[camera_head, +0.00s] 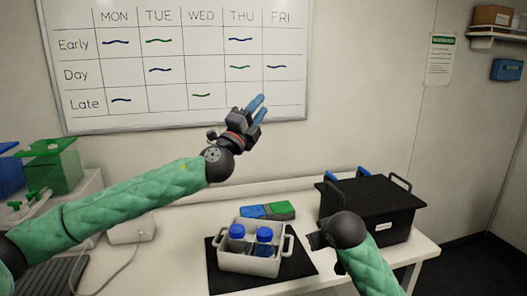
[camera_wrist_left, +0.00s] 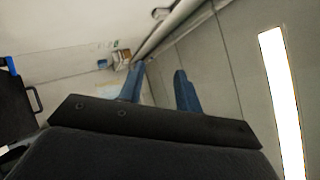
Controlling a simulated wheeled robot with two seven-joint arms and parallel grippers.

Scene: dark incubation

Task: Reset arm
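My left gripper (camera_head: 257,108) is raised in front of the whiteboard, above the bench, with its blue fingers pointing up. In the left wrist view its two blue fingers (camera_wrist_left: 160,90) stand apart with nothing between them. My right arm comes in from the lower right in the head view. Its dark wrist is beside the black box, and its gripper (camera_head: 318,240) is mostly hidden, so its fingers cannot be made out.
A grey carrier (camera_head: 247,264) with blue-capped bottles (camera_head: 264,235) stands on a black mat (camera_head: 298,265). A black lidded box (camera_head: 375,202) with handles is to its right. A blue and green block (camera_head: 268,211) lies behind. The whiteboard (camera_head: 180,60) hangs on the wall.

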